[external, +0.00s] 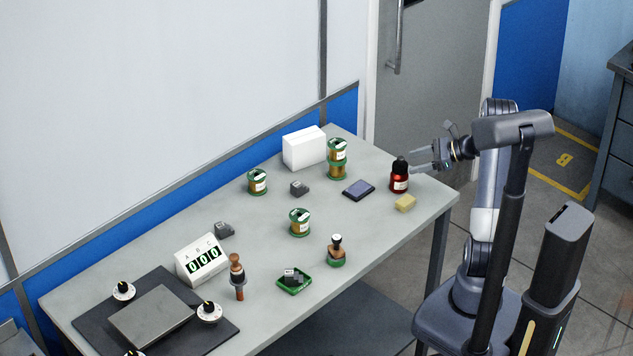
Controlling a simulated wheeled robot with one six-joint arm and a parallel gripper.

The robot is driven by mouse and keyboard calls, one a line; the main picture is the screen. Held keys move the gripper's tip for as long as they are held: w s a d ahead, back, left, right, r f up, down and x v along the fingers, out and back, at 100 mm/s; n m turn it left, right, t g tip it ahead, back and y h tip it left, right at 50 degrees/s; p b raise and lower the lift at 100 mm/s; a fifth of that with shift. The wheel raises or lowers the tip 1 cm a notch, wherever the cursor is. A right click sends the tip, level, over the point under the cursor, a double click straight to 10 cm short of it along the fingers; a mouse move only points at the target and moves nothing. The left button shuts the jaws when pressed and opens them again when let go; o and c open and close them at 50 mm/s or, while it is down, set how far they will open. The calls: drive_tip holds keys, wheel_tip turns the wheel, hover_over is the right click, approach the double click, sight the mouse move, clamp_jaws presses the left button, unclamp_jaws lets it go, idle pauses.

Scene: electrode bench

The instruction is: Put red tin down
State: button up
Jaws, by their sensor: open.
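A red tin (399,184) with a dark top and a pale label stands upright on the grey bench, near its right end. My gripper (414,161) is just to the right of the tin's dark top, with its fingers pointing left towards it. The jaws are open. Whether a fingertip touches the tin cannot be told from this view.
A stamp (336,251) and a counter (202,260) are further left. The bench's front right edge is near.

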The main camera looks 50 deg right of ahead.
sight(399, 158)
drive_tip(key=v, duration=0.6)
drive_tip(key=x, duration=1.2)
drive_tip(key=shift+r, duration=1.15)
